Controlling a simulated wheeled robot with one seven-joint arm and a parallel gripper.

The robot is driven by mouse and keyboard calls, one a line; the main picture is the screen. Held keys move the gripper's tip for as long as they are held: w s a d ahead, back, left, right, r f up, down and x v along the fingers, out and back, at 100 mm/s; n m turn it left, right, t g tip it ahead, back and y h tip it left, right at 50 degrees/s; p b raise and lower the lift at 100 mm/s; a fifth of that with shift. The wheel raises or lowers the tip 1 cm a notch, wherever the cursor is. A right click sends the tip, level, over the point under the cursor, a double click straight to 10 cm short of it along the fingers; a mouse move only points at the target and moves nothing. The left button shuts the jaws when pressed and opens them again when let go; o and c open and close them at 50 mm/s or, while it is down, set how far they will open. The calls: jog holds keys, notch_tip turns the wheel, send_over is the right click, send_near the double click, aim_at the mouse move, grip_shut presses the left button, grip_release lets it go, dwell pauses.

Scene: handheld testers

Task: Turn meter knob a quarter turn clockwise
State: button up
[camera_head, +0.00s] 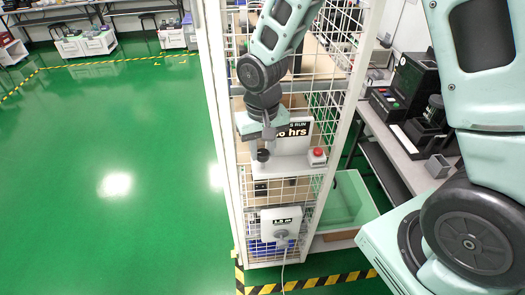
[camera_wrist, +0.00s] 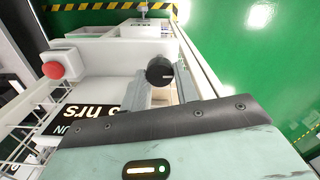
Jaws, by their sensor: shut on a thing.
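The upper tester (camera_head: 292,165) is a white box with a tall panel (camera_head: 295,134) reading "hrs" and "RUN", partly covered by my gripper. A round black knob (camera_head: 263,155) sits on its left part. In the wrist view this knob (camera_wrist: 160,71) shows a short pale mark on its face. My gripper (camera_head: 266,149) reaches down from above, and its grey fingers (camera_wrist: 162,88) stand on both sides of the knob, shut on it. The lower tester (camera_head: 281,222) has a display reading about "1.5 m" and a grey knob (camera_head: 282,236) with a cable below.
A red button (camera_head: 317,152) stands on the right of the upper tester; it also shows in the wrist view (camera_wrist: 52,70). A white wire-mesh rack (camera_head: 337,40) surrounds the testers closely. A green bin (camera_head: 345,208) and a bench with black equipment (camera_head: 412,85) are right. Open green floor (camera_head: 110,140) is left.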

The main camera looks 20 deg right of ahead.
aim_at(263, 152)
jog(key=shift+m, duration=0.4)
jog(key=o, duration=1)
jog(key=shift+c, duration=0.2)
jog(key=shift+r, duration=0.1)
notch_tip(263, 152, up, 17)
jog(key=b, duration=0.3)
jog(key=shift+r, duration=0.15)
jog(key=s+a+f+n+b, duration=0.1)
jog(key=s+a+f+n, duration=0.2)
jog(key=s+f, duration=0.3)
jog(key=s+a+f+n+b, duration=0.2)
jog(key=s+f+n, duration=0.4)
jog(key=s, duration=0.8)
jog(key=shift+s+a+f+y, duration=0.25)
jog(key=shift+s+a+y, duration=0.1)
jog(key=shift+a, duration=0.55)
